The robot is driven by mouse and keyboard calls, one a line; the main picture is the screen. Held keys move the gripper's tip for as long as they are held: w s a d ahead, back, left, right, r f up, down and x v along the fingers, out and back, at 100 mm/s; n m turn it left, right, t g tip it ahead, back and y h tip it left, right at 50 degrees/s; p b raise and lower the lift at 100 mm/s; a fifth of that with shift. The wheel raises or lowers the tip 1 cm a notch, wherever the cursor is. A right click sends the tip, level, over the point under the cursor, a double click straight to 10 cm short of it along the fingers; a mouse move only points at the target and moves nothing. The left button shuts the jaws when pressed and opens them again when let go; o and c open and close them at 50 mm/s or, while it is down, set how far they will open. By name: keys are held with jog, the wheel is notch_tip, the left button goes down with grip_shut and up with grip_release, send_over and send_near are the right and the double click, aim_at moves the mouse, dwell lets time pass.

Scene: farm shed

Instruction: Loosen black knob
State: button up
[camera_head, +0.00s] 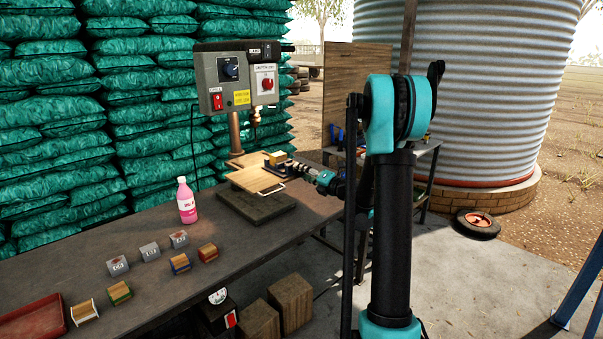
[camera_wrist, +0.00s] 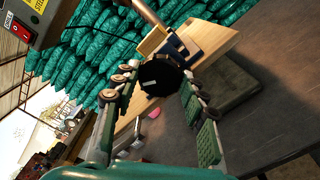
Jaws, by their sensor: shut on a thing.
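The black knob (camera_wrist: 160,77) is round and dark with a small pale mark, in the middle of the wrist view. My gripper (camera_wrist: 158,84) has one finger on each side of the knob and is shut on it. In the head view my gripper (camera_head: 302,170) reaches in from the right at the drill press table, and the knob is too small to tell there. The knob sits in front of a dark vise (camera_wrist: 184,48) with a yellowish block (camera_wrist: 151,43) beside it. The vise stands on a wooden board (camera_head: 254,179).
The grey drill press head (camera_head: 240,82) hangs above the board on a copper-coloured column. A pink bottle (camera_head: 186,201) stands left of the dark base plate (camera_head: 257,205). Several small blocks and a red tray (camera_head: 34,322) lie farther left on the bench (camera_head: 150,222).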

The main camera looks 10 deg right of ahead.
jog(key=n, duration=0.3)
jog(key=shift+n, duration=0.4)
jog(key=n, duration=0.3)
jog(key=shift+n, duration=0.4)
jog(key=n, duration=1.4)
jog(key=shift+n, duration=0.4)
jog(key=n, duration=0.7)
jog(key=o, duration=1.3)
